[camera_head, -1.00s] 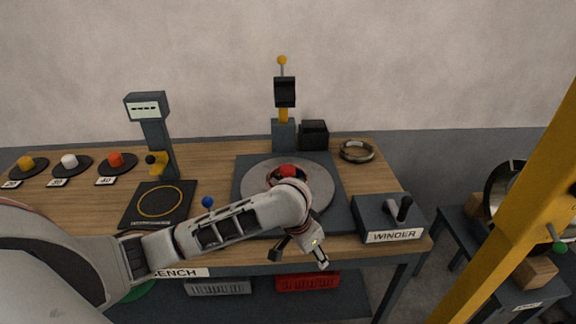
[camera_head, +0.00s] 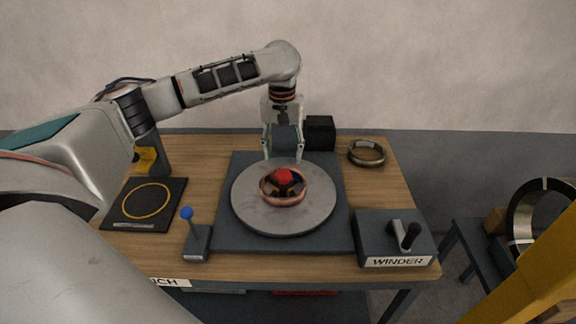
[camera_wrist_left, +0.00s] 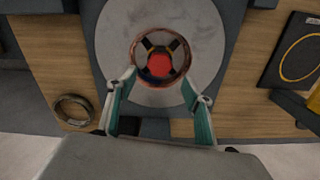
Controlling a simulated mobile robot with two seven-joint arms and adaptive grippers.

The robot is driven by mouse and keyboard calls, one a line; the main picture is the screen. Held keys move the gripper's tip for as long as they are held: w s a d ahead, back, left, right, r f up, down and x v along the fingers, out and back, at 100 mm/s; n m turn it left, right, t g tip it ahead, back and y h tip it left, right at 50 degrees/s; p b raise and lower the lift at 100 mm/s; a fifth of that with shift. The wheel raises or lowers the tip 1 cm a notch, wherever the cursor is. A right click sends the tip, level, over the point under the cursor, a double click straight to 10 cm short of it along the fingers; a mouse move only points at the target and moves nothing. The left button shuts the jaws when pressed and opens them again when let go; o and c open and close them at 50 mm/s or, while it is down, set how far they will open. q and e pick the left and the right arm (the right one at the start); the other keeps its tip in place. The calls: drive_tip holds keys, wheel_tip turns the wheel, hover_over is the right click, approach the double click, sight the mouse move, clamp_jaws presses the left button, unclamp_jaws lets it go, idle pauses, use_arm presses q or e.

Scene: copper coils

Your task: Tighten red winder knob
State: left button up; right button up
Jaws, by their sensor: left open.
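The red winder knob (camera_head: 284,176) sits at the centre of the round grey winder plate (camera_head: 250,212), with dark arms and a copper coil (camera_head: 302,197) around it. My left gripper (camera_head: 284,157) points down above the back part of the plate, behind the knob in the head view, open and empty. In the left wrist view the knob (camera_wrist_left: 159,65) shows beyond and between the open fingers (camera_wrist_left: 160,95), and nothing touches it. My right gripper is not in view.
The winder control box (camera_head: 394,238) with a black handle stands at the front right. A blue-knobbed lever (camera_head: 187,213) stands front left. A dark mat with a yellow ring (camera_head: 147,200) lies left. A metal ring (camera_head: 366,153) and black box (camera_head: 319,132) are at the back right.

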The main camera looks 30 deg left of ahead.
sight(283, 174)
use_arm(q)
wheel_tip(283, 174, down, 3)
drive_tip(key=shift+s+d+r, duration=0.1)
drive_tip(key=shift+s, duration=0.05)
wheel_tip(283, 174, down, 3)
drive_tip(key=shift+f, duration=0.6)
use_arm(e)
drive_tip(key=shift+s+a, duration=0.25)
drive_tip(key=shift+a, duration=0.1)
use_arm(q)
drive_tip(key=shift+c, duration=0.4)
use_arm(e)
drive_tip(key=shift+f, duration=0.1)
use_arm(q)
drive_tip(key=c, duration=1)
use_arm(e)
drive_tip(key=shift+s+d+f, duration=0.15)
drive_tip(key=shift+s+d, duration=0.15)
